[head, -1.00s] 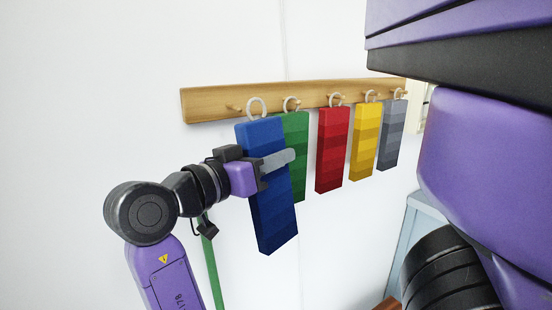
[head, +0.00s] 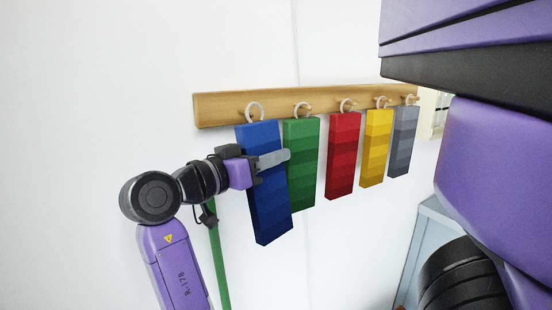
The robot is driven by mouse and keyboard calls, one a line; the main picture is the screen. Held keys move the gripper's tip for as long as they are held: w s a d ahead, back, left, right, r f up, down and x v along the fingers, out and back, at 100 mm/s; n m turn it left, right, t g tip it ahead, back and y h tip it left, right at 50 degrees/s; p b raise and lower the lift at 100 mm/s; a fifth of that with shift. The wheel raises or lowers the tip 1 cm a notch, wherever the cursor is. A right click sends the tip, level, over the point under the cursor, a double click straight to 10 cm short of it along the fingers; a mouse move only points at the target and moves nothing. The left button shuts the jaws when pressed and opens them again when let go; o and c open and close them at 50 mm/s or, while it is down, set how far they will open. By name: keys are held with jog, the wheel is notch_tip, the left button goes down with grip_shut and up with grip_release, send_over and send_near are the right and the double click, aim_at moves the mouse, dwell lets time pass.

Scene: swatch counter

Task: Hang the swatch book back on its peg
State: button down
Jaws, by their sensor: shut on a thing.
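The blue swatch book (head: 266,200) is in my gripper (head: 272,160), which is shut on its upper part. The book hangs tilted, its lower end toward the right, just left of the green swatch book. Its pale ring (head: 255,111) stands in front of the left part of the wooden peg rail (head: 215,110). The leftmost peg is mostly hidden behind the ring and book top. I cannot tell whether the ring is around the peg or only in front of it.
Green (head: 302,165), red (head: 343,155), yellow (head: 376,148) and grey (head: 403,141) swatch books hang by rings on the other pegs. The green one is very close to the blue one. A green upright strip (head: 219,262) stands behind my arm. The wall left of the rail is bare.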

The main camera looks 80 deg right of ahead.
jog(key=shift+w+d+f+b, duration=0.3)
jog(key=shift+w+d+b, duration=0.05)
jog(key=shift+w+d, duration=0.25)
jog(key=shift+w+d+f+b, duration=0.3)
jog(key=shift+w+d, duration=0.15)
jog(key=shift+d, duration=0.15)
jog(key=c, duration=1.1)
grip_release()
jog(key=shift+c, duration=0.2)
